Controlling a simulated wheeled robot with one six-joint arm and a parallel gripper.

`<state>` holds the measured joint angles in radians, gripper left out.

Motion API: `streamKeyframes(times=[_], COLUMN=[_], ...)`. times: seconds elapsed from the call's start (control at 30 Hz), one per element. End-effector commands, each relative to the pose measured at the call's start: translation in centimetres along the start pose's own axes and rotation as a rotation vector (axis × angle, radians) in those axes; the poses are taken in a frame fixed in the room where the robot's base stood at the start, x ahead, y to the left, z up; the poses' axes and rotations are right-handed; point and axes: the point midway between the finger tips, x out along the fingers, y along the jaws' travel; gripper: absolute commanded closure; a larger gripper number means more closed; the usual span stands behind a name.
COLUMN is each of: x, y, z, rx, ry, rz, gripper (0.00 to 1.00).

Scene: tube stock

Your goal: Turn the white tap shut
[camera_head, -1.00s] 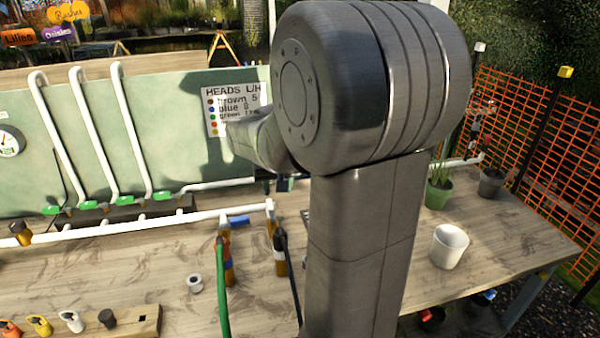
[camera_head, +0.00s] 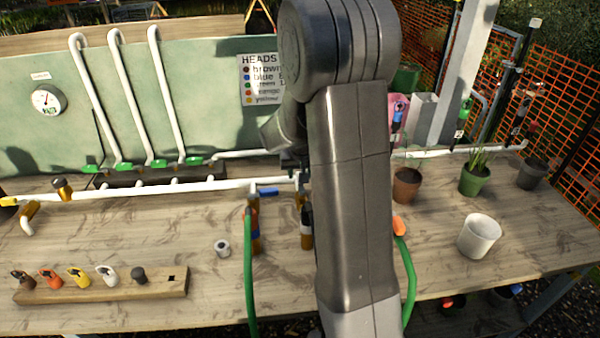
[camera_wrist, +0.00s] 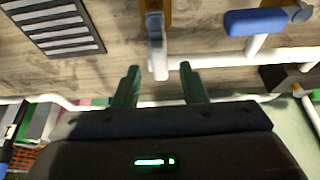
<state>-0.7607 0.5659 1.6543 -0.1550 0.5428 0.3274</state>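In the wrist view, a pale whitish lever (camera_wrist: 155,30) lies over a brass tap body on a white pipe; it looks like the white tap's handle. My gripper (camera_wrist: 159,78) is open, with two dark green fingers spread and nothing held. The white pipe end shows between and just beyond the fingertips; I cannot tell whether they touch anything. A tap with a blue handle (camera_wrist: 262,20) is to the right, and it also shows in the head view (camera_head: 267,193). In the head view my arm hides the gripper and most of the white tap's area.
A white pipe (camera_head: 150,190) runs along the bench before a green panel (camera_head: 210,110). A wooden block (camera_head: 150,287) holds several coloured heads at the front left. A green hose (camera_head: 249,280) hangs down at the bench front. A white cup (camera_head: 478,236) and pots stand right.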

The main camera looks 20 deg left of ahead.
Motion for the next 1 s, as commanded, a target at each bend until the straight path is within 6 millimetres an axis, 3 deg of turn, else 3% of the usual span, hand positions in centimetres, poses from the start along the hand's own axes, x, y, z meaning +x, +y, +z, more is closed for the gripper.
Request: streamKeyframes(times=[0.2,0.5,0.7,1.0], x=[1.5,1.6,1.6,1.7], y=[0.0,0.0,0.0,0.0], z=[0.0,0.0,0.0,0.0], rx=[0.000,0.001,0.000,0.007], ry=[0.000,0.001,0.001,0.001], rz=[0.000,-0.001,-0.001,0.002], gripper=[0.62,0.62,0.99,1.00])
